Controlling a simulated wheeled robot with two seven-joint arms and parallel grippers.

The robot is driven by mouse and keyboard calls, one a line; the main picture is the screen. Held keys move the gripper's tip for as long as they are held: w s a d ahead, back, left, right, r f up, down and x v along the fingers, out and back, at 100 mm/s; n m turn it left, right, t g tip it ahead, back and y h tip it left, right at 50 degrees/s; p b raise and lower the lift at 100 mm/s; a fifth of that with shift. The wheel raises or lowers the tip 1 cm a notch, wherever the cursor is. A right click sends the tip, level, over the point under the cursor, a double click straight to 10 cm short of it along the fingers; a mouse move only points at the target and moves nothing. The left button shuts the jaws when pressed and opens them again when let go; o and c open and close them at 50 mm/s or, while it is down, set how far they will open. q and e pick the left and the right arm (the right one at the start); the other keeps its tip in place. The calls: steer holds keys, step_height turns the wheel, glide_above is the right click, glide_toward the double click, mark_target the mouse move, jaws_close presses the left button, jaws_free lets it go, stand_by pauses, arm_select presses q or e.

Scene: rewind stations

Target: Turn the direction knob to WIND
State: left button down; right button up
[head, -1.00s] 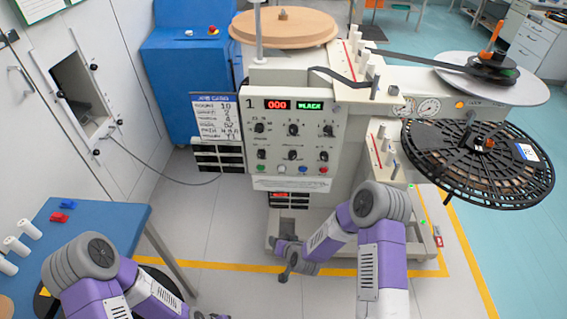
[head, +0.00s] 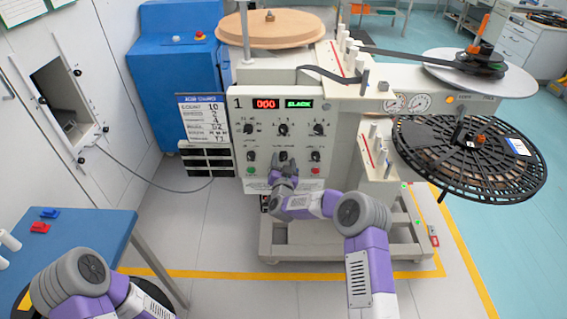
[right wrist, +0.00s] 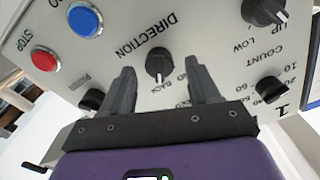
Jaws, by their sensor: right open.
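The direction knob (right wrist: 158,62) is black with a white pointer mark, on the pale panel (head: 334,97) of the winding machine. The lettering DIRECTION shows upside down beside it in the right wrist view. The pointer faces my gripper, toward the lettering BACK; a label ending in ND is partly hidden by a finger. My right gripper (right wrist: 161,84) is open, its fingers on either side of the knob and apart from it. In the head view my right gripper (head: 285,167) is at the lower middle of the panel and hides part of it. My left gripper is out of view.
Blue (right wrist: 85,18) and red (right wrist: 44,59) buttons and other knobs surround the direction knob. A black slotted reel (head: 420,165) juts out right of the panel. A blue table (head: 95,240) stands at the left. The displays read 000 and SLACK.

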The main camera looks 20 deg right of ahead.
steer(key=shift+w+d, duration=0.1)
steer(key=shift+w, duration=0.3)
steer(key=c, duration=1)
steer(key=shift+c, duration=0.2)
steer(key=n, duration=0.5)
steer(key=shift+n, duration=0.3)
steer(key=n, duration=0.6)
steer(key=shift+p, duration=0.35)
steer(key=shift+n, duration=0.3)
steer(key=shift+f, duration=0.1)
